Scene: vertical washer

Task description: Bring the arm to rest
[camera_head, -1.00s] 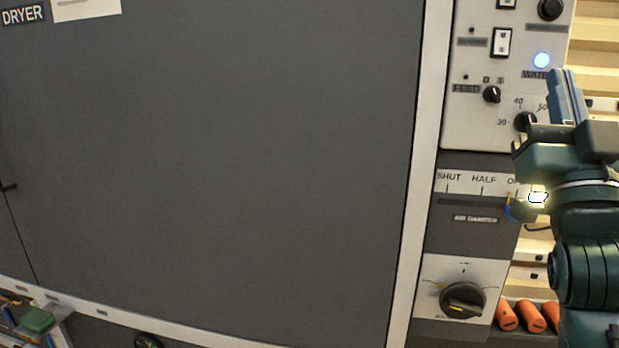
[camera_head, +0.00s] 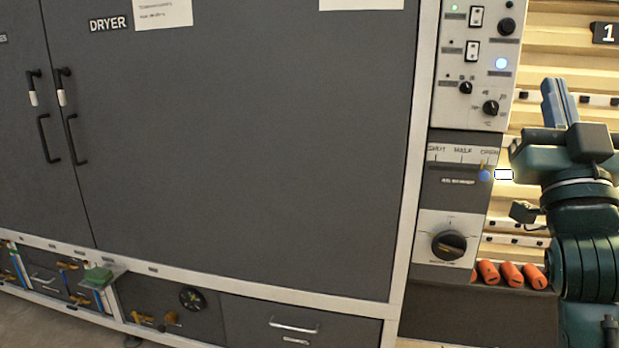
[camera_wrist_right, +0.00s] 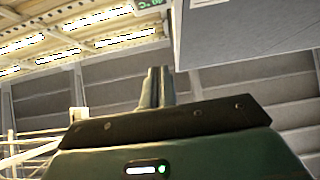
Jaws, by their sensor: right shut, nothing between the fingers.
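My right arm stands at the right edge of the head view, with its gripper (camera_head: 556,100) pointing up beside the control panel. The fingers are together with nothing between them. They also show pointing up in the right wrist view (camera_wrist_right: 157,86), apart from the grey box-shaped body at upper right. In the head view the gripper is clear of the panel, with pale shelving behind it. My left gripper is not in view.
The control panel (camera_head: 473,75) has switches and knobs. Below it are a slider plate (camera_head: 462,154) and a black dial (camera_head: 449,246). The dark dryer door (camera_head: 250,140) fills the middle. Several orange cylinders (camera_head: 512,274) sit close to my right arm.

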